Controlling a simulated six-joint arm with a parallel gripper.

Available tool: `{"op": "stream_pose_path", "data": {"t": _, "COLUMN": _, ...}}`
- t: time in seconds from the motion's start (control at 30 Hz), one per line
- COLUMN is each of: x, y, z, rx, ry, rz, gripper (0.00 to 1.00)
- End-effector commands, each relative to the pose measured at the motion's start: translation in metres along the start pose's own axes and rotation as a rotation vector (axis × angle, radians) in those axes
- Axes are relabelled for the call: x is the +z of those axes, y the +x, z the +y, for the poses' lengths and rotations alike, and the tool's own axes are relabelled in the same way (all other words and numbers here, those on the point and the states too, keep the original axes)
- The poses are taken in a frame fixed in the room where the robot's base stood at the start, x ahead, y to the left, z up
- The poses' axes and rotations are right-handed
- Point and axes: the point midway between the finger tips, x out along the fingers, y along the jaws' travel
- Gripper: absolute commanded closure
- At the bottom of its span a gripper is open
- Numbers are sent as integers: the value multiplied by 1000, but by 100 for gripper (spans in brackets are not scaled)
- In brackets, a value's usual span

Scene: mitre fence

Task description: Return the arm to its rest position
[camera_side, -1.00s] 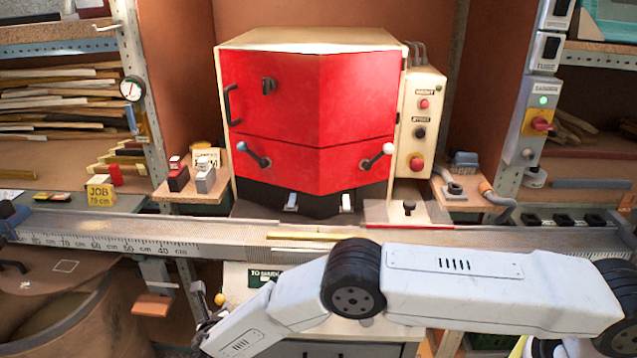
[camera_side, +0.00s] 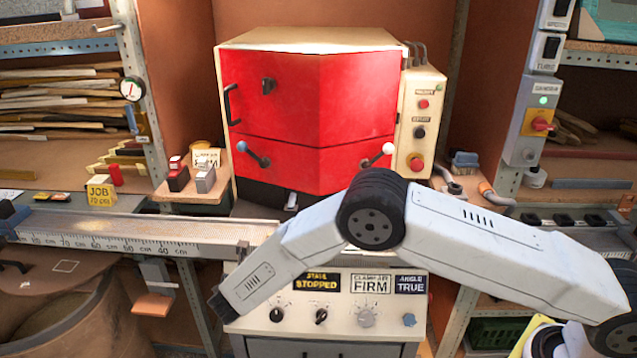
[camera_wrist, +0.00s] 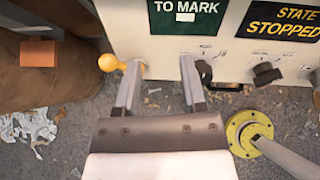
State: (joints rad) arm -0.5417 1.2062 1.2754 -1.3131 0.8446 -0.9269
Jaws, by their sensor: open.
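My gripper shows at the bottom of the wrist view (camera_wrist: 160,88), its two fingers spread apart with nothing between them. It points toward the cream control panel (camera_wrist: 215,40) and the floor. In the side view my arm crosses from the lower right to the panel's left edge, with its end low in front of the bench. The fingers are hard to make out there. The arm hides part of the fence rail and the middle of the bench.
A red-fronted machine (camera_side: 310,100) stands behind the arm. The scaled fence rail (camera_side: 130,232) runs leftward from it. A yellow-knobbed lever (camera_wrist: 110,63) is close by the left finger. A brown bin (camera_side: 60,305) stands at lower left. The panel reads STOPPED, FIRM and TRUE.

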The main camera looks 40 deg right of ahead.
Motion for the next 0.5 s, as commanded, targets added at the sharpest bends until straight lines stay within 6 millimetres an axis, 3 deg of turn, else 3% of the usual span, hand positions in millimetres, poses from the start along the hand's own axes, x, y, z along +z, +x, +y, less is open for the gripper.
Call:
{"op": "stream_pose_path", "data": {"t": 0.2, "x": 30, "y": -12, "z": -53, "rx": -99, "ry": 313, "rz": 148, "gripper": 47}}
{"op": "stream_pose_path", "data": {"t": 0.5, "x": 54, "y": -40, "z": -125, "rx": -246, "ry": 761, "rz": 310, "gripper": 47}}
